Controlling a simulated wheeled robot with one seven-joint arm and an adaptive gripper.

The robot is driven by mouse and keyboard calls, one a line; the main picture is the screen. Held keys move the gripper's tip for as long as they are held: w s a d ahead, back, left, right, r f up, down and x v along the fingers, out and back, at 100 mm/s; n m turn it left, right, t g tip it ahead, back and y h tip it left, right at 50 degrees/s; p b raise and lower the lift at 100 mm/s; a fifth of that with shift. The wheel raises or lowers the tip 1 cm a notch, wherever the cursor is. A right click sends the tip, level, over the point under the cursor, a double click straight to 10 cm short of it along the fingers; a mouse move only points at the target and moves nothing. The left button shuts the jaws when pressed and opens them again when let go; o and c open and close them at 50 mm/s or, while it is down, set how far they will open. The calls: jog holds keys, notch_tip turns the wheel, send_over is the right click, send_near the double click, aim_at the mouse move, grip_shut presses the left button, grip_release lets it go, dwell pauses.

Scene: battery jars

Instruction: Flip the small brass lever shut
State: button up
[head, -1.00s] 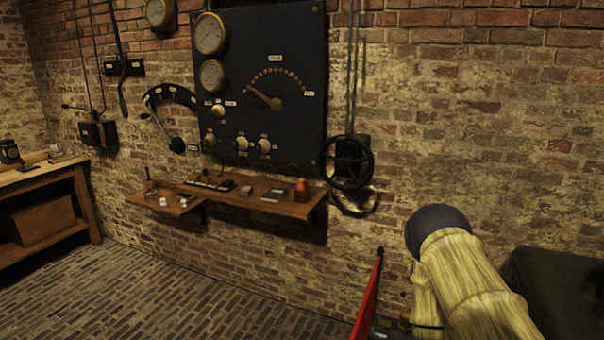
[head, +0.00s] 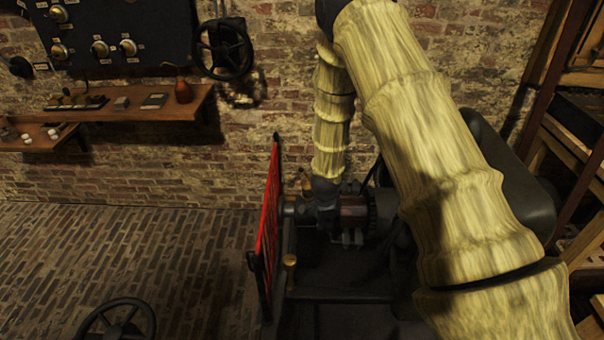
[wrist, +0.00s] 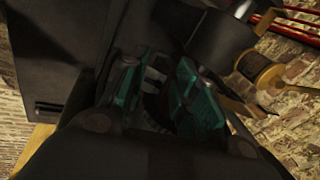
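My gripper (wrist: 160,92) is open in the wrist view, its two teal finger pads apart with dark, unclear machine parts between and beyond them. A thin brass piece (wrist: 245,104), perhaps the small brass lever, shows just right of the right finger, under a round brass cup (wrist: 256,69). The finger hides part of it, and I cannot tell its position or any contact. In the head view my arm reaches down over the dark machine (head: 345,285). A brass fitting (head: 305,181) shows just left of my wrist. The fingertips and the lever are not clear there.
A red guard (head: 268,225) stands along the machine's left side, with a brass-topped post (head: 290,262) beside it. A handwheel (head: 115,322) is at the lower left. A wall shelf (head: 150,106) holds small items. Wooden racking (head: 575,150) stands at the right.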

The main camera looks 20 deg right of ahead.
aim_at(303, 172)
jog(key=w+d+r+m+t+y, duration=0.1)
jog(key=w+r+m+t+y, duration=0.15)
jog(key=w+r+m, duration=0.85)
jog(key=shift+w+a+f+n+h, duration=0.1)
jog(key=shift+w+f+n, duration=0.55)
jog(key=shift+w+f, duration=0.7)
jog(key=shift+w+f+n+h, duration=0.15)
jog(key=shift+w+f+n, duration=0.6)
jog(key=shift+w, duration=0.95)
jog(key=shift+w+a+f+n+h, duration=0.1)
jog(key=shift+w+f+n, duration=0.4)
jog(key=shift+w+f, duration=0.9)
jog(key=shift+w+r, duration=0.1)
jog(key=shift+r, duration=0.1)
jog(key=shift+c, duration=0.5)
grip_shut()
